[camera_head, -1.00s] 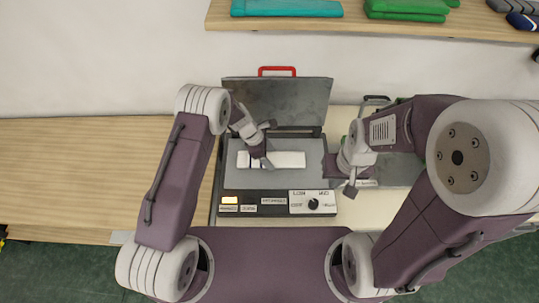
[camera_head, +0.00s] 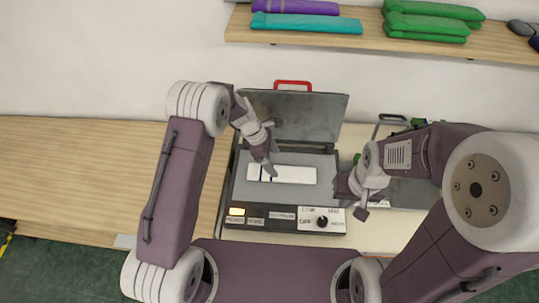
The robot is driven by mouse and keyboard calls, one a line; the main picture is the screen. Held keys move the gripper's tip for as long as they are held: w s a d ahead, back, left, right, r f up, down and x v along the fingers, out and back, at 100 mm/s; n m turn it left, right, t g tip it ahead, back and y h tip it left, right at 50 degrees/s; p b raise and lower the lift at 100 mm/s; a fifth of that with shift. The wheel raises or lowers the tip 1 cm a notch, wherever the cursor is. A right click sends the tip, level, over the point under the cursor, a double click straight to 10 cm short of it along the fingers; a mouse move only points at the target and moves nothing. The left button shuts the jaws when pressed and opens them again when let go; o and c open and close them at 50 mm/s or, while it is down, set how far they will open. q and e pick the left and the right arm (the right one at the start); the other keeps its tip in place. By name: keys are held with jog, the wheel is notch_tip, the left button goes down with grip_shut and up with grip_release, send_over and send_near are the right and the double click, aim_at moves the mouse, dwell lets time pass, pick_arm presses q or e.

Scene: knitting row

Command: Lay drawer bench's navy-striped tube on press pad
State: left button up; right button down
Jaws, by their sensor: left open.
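The white tube with navy stripes (camera_head: 295,174) lies flat on the grey pad of the open press (camera_head: 236,192). Its stripes show near its left end, partly hidden by my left gripper. My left gripper (camera_head: 271,170) is open, just above or at the tube's left part; I cannot tell whether it touches. My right gripper (camera_head: 360,205) hangs at the right edge of the press, apart from the tube; its fingers are too small and turned to judge.
The press lid (camera_head: 305,116) with its red handle (camera_head: 293,85) stands raised behind the pad. A control panel (camera_head: 300,219) is along its front. A shelf (camera_head: 370,47) above carries folded teal, purple and green textiles. The wooden bench (camera_head: 80,180) at left is clear.

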pick_arm(q)
jog(key=v, duration=0.5)
jog(key=s+a+r+m+t+y, duration=0.1)
jog(key=s+a+r+m+y, duration=0.15)
jog(key=s+a+m, duration=0.6)
jog(key=s+a+r+m+y, duration=0.25)
jog(key=s+a+m, duration=0.25)
jog(key=s+m, duration=0.5)
jog(key=shift+n+h, duration=0.3)
jog(key=shift+n, duration=0.05)
jog(key=shift+s+d+f+b, duration=0.1)
jog(key=shift+s+f+b, duration=0.1)
jog(key=shift+f+b, duration=0.9)
jog(key=shift+s+d+f+b, duration=0.1)
jog(key=shift+s+f+b, duration=0.1)
jog(key=shift+f+b, duration=0.9)
